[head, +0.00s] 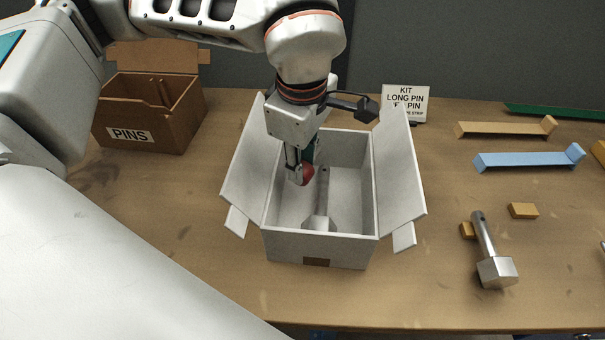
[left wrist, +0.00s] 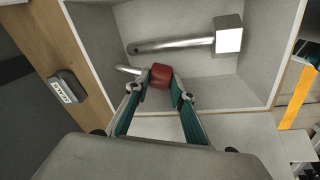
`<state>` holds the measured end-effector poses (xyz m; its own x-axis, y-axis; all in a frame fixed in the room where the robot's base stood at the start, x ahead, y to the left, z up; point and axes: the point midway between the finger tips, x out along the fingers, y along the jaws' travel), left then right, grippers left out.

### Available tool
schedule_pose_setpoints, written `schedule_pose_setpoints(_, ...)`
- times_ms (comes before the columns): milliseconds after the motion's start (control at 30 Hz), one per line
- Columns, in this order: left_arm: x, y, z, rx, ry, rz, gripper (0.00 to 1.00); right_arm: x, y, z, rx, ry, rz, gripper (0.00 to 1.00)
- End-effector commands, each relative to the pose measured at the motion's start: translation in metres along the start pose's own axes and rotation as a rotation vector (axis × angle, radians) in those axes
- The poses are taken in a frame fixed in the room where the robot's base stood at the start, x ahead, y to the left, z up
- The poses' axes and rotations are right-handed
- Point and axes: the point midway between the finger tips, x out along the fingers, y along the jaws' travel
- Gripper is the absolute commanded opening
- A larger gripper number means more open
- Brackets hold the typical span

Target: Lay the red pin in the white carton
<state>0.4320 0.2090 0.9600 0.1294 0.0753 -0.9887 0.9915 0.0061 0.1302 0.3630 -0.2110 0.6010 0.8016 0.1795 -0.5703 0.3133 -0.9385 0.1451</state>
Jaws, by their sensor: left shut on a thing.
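The white carton (head: 315,247) stands open on the table in the head view, flaps folded out. My left gripper (head: 300,172) reaches down inside its left part. It is shut on the red pin (head: 307,174), whose red head also shows between the fingertips (left wrist: 160,88) in the left wrist view (left wrist: 160,76). A short silver length of the pin sticks out past the fingers. A long silver pin (left wrist: 175,44) with a square head lies on the carton floor beside it. I cannot tell whether the red pin touches the floor. My right gripper is not in view.
A brown box labelled PINS (head: 150,128) stands at the left. A kit sign (head: 405,103) stands behind the carton. Another silver pin (head: 488,252) rests at the right on a small tan block. Blue (head: 530,160) and tan (head: 505,129) holders lie farther back.

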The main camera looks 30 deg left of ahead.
Motion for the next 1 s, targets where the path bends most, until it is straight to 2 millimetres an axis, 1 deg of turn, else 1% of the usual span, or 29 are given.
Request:
schedule_pose_setpoints(100,0.018,-0.004,0.001,0.002,0.0,-0.006,0.0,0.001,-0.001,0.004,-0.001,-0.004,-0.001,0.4)
schedule_pose_setpoints(233,0.035,-0.005,0.003,0.001,0.0,-0.004,0.0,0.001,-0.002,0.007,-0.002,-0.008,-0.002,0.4)
schedule_pose_setpoints(567,0.037,-0.005,0.003,0.001,0.0,-0.001,0.0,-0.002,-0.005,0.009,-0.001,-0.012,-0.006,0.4)
schedule_pose_setpoints(600,0.038,-0.005,0.003,0.001,0.0,-0.001,0.26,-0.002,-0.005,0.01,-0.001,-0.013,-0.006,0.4)
schedule_pose_setpoints(667,0.037,-0.005,0.003,0.001,0.0,-0.001,0.41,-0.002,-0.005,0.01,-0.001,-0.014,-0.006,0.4)
schedule_pose_setpoints(1000,0.036,-0.005,0.003,0.001,0.0,0.0,0.41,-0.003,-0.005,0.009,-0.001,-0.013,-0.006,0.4)
